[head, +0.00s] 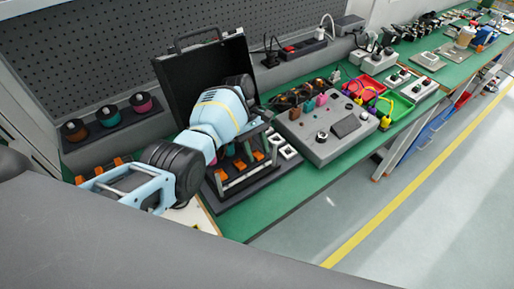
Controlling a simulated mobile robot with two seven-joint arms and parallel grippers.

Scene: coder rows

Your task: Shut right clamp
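A dark fixture (232,184) stands on the green bench in front of an open black case. Several orange clamp handles show on it, one of them toward its right side (258,156). Whether each clamp is up or down is too small to tell. My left arm, light blue and black, reaches from the lower left over the fixture and hides its back part. My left gripper (263,114) is at the arm's far end, above the back right of the fixture; its fingers are mostly hidden and their opening cannot be made out. My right gripper is out of view.
A grey control box (326,128) with knobs stands right of the fixture. Red (362,88) and green (396,105) trays with cables lie beyond it. The black case (205,70) stands behind my arm. Three coloured spools (107,116) sit at the left.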

